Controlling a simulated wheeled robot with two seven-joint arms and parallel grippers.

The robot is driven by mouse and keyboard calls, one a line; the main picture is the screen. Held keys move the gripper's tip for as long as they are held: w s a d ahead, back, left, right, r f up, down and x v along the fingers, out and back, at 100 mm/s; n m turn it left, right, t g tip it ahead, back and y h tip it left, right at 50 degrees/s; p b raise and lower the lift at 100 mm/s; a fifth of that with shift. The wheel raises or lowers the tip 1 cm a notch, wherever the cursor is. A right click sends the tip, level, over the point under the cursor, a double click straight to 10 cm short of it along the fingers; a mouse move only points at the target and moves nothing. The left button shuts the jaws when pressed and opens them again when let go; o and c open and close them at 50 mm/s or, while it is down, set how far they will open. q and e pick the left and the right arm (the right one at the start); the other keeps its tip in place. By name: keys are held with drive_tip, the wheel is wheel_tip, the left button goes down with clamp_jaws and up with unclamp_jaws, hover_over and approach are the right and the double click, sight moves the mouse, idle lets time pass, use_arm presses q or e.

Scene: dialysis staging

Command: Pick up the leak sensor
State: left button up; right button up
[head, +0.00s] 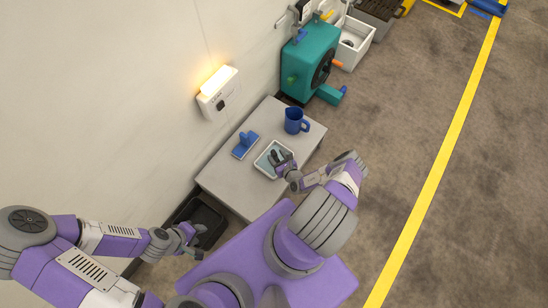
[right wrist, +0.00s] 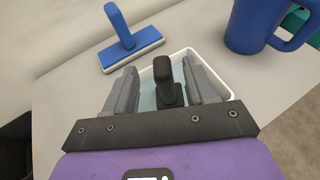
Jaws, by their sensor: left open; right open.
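A small black piece with an upright grip (right wrist: 164,72), which looks like the leak sensor, stands in a white-rimmed tray (right wrist: 212,72) with a pale blue inside. My right gripper (right wrist: 165,88) is open, with one finger on each side of the black piece. I cannot tell whether either finger touches it. In the head view my right gripper (head: 282,162) reaches down over the tray (head: 257,166) and hides much of the piece. My left gripper (head: 190,240) is open and empty, low at the left, beside the table's near end.
The tray is on a grey table (head: 228,187). A lit box (head: 217,92) is on the wall. A dark bin (head: 205,222) sits below my left gripper. A teal machine (head: 307,62) stands beyond the table.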

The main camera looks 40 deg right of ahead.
sight(275, 153)
drive_tip(key=b+x, duration=0.1)
drive_tip(key=x, duration=0.3)
drive_tip(key=shift+s+f+b, duration=0.1)
drive_tip(key=shift+s+b, duration=0.05)
drive_tip(key=shift+b, duration=0.25)
drive_tip(key=shift+c, duration=0.3)
clamp_jaws()
